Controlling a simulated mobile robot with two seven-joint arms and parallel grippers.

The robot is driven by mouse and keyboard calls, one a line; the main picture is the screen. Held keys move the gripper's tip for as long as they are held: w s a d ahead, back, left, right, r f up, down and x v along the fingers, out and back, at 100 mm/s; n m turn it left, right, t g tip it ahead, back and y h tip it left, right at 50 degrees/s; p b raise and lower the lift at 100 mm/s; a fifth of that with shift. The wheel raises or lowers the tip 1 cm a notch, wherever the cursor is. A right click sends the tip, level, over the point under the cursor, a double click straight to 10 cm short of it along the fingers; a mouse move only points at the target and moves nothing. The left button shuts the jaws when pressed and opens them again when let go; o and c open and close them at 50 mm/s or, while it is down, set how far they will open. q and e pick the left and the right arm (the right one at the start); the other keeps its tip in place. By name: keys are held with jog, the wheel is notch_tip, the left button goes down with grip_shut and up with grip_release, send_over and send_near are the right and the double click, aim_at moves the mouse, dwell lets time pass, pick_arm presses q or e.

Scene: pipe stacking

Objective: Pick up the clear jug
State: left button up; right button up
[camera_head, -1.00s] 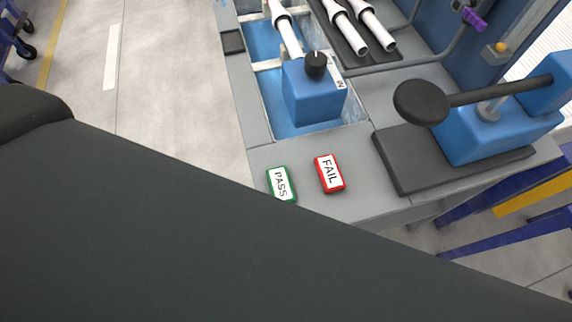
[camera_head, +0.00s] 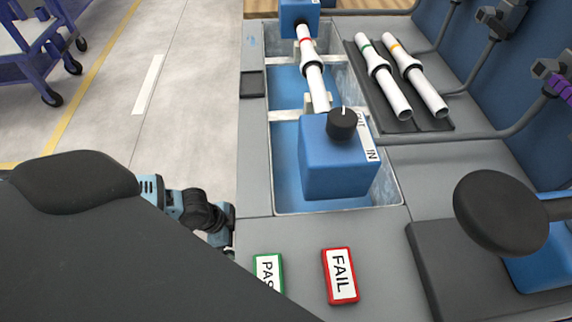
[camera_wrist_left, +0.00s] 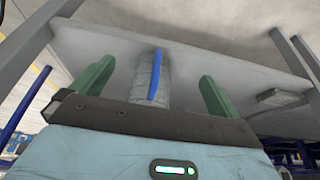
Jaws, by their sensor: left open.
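The clear jug (camera_wrist_left: 140,80) shows in the left wrist view, a translucent, greyish cylinder with a blue handle (camera_wrist_left: 156,76). It stands at a light grey surface (camera_wrist_left: 215,62). My left gripper (camera_wrist_left: 155,72) is open, with one green finger on each side of the jug in the picture. There are visible gaps between the fingers and the jug, and I cannot tell how far ahead of the fingers it is. The jug does not show in the head view, where a dark part of my body covers the lower left. My right gripper is in neither view.
In the head view, a blue block with a black knob (camera_head: 340,160) sits at a water-filled basin (camera_head: 285,190). White pipes (camera_head: 385,82) lie on a dark mat. PASS (camera_head: 267,270) and FAIL (camera_head: 341,276) blocks lie on the bench front. A blue cart (camera_head: 45,50) stands far left.

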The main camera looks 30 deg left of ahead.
pick_arm(q)
jog(key=w+d, duration=0.1)
jog(key=d, duration=0.1)
jog(key=w+d, duration=0.4)
jog(key=d, duration=0.1)
jog(key=shift+w, duration=0.2)
jog(key=w+d+f, duration=0.1)
jog(key=w+d+f+b, duration=0.1)
jog(key=d, duration=0.1)
jog(key=shift+w+d+f, duration=0.1)
jog(key=shift+w+f, duration=0.1)
jog(key=shift+f, duration=0.2)
jog(key=shift+c, duration=0.4)
jog(key=c, duration=1.1)
jog(key=shift+r, duration=0.1)
